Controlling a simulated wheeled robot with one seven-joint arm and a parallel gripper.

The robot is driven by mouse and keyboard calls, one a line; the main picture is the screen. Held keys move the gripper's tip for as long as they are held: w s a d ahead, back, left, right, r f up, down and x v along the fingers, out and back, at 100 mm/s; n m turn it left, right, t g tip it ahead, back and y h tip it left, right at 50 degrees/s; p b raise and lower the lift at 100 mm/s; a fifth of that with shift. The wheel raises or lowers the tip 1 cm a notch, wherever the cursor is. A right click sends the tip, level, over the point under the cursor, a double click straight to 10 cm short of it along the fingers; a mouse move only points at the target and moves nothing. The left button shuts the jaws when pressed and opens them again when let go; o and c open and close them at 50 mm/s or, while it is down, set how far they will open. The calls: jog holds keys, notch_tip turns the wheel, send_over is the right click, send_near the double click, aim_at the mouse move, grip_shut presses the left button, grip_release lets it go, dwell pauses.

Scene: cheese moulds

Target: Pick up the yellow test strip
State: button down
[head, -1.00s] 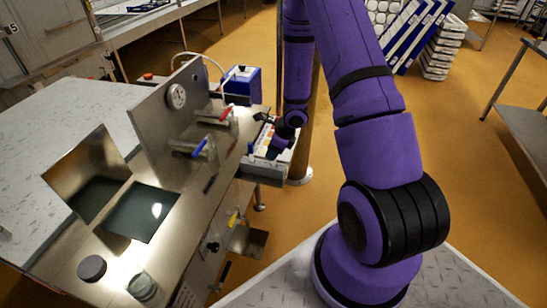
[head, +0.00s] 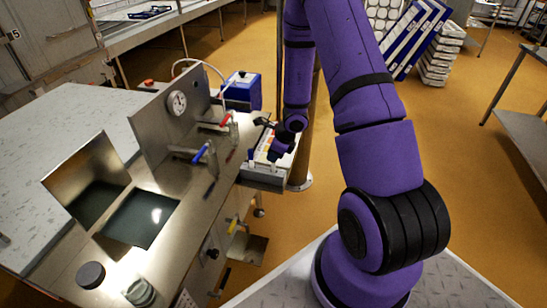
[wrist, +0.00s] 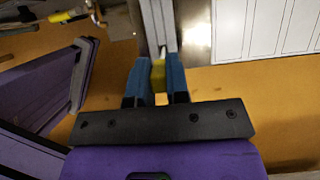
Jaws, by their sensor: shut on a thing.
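The yellow test strip (wrist: 158,76) is between the two blue fingers of my gripper (wrist: 157,70) in the wrist view. A pale end of it sticks out beyond the fingertips. My gripper is shut on it. In the head view my gripper (head: 273,155) is small and dark, over the white-and-grey tray (head: 262,175) at the far end of the steel bench. The strip cannot be made out in the head view.
The steel bench (head: 180,200) carries a panel with a gauge (head: 176,103), red and blue valve handles and a dark sunken basin (head: 140,216). A blue box (head: 243,91) stands behind the tray. Orange floor (head: 310,205) is open to the right of the bench.

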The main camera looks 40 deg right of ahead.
jog(key=shift+r, duration=4.7)
